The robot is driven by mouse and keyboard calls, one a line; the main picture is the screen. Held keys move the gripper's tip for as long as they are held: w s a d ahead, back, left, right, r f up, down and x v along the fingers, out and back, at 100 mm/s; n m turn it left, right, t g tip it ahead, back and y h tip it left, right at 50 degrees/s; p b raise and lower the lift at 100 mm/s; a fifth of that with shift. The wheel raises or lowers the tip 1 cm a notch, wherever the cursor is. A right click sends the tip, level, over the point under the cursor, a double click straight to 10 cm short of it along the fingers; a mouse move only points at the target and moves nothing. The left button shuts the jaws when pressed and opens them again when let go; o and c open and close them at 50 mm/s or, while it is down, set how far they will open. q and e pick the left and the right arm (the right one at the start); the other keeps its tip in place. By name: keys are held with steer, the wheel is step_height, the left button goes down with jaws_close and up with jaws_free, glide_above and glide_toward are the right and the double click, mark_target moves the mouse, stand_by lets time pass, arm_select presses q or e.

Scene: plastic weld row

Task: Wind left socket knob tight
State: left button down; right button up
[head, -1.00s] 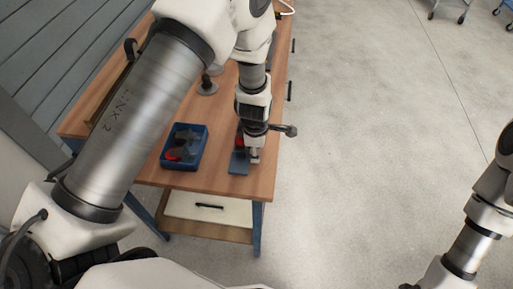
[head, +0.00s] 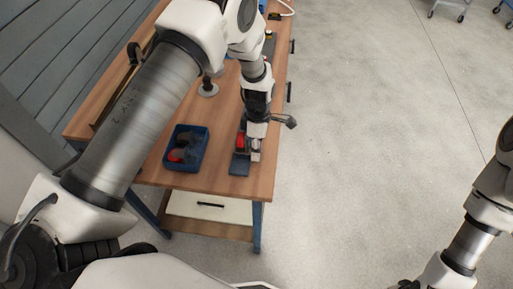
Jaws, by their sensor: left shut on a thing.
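My left gripper (head: 249,151) points down at the near right part of the wooden bench, over a dark grey fixture (head: 239,167). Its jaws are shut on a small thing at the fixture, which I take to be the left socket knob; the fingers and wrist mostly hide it. A red part (head: 240,142) shows just left of the gripper, and I cannot tell whether it touches the fingers. My right arm is at the lower right over the floor, and its gripper is out of view.
A blue bin (head: 203,151) with red and dark parts stands left of the fixture on the bench (head: 215,182). A grey round-based stand (head: 208,90) is farther back. Open concrete floor lies to the right.

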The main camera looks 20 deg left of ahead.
arm_select(q)
steer(key=shift+w+f+g+h+b, duration=0.1)
steer(key=shift+w+g+h+b, duration=0.1)
steer(key=shift+g+b, duration=0.4)
steer(key=shift+w+f+g+h+b, duration=0.1)
steer(key=shift+g+h+b, duration=0.15)
steer(key=shift+g, duration=0.65)
steer(key=shift+r, duration=0.1)
steer(key=c, duration=0.9)
jaws_free()
steer(key=shift+o, duration=0.2)
steer(key=v, duration=1.2)
